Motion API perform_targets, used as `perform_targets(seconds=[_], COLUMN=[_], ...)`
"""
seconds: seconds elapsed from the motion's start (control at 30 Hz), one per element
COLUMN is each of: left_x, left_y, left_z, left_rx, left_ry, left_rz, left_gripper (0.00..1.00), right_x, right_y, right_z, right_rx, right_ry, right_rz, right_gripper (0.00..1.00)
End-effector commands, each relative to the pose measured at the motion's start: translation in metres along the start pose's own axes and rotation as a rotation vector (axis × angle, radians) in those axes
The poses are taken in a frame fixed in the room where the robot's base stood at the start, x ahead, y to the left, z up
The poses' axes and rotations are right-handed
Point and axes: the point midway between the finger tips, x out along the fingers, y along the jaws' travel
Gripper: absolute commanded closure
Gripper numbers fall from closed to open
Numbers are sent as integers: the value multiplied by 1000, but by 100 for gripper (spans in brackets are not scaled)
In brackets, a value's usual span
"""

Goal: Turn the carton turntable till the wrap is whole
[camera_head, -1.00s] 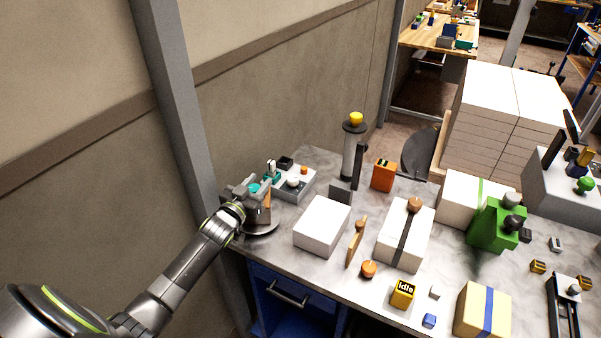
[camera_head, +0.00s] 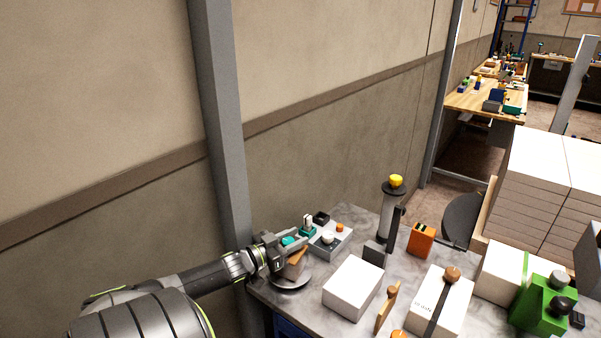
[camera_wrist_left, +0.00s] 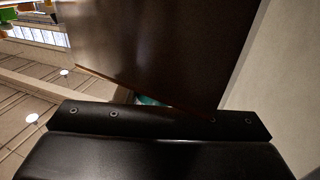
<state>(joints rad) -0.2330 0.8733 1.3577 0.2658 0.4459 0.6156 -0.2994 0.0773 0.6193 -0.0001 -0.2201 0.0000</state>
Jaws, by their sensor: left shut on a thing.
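The round grey turntable (camera_head: 291,283) sits at the near left corner of the marble-topped bench. A small brown carton (camera_head: 293,270) stands on it, partly hidden by my left gripper. My left gripper (camera_head: 284,249) comes in from the left at the carton's upper part and is shut on it. The exact grip is hidden. In the left wrist view a large dark brown carton face (camera_wrist_left: 165,45) fills the space ahead of the gripper (camera_wrist_left: 160,108). How far any wrap goes round cannot be told. My right gripper is out of view.
A grey box with knobs (camera_head: 331,238) and a teal piece (camera_head: 308,229) stand just behind. A white block (camera_head: 354,287) lies right of the turntable. A post with a yellow top (camera_head: 389,211) stands farther back. A grey column (camera_head: 222,130) and wall are close left.

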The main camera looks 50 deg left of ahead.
Motion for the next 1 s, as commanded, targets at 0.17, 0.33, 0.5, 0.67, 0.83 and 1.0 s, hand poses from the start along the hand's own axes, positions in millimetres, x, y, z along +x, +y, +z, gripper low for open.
perform_targets(seconds=[0.17, 0.33, 0.5, 0.67, 0.83, 1.0], left_x=[-3, -3, -2, -1, -1, -1], left_y=[-1, -1, 0, 0, 0, 0], left_z=[4, 4, 3, 2, -3, -23], left_rx=[-1, -1, -1, 0, 0, 2], left_ry=[-10, -10, -7, -5, -3, -3], left_rz=[-4, -4, -3, -2, -1, 2], left_gripper=[100, 63, 42, 42, 42, 42], right_x=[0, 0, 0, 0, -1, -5], right_y=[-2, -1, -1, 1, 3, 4], right_z=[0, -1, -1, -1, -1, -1], right_rx=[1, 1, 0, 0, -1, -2], right_ry=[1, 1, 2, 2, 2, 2], right_rz=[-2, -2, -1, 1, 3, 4], right_gripper=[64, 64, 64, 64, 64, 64])
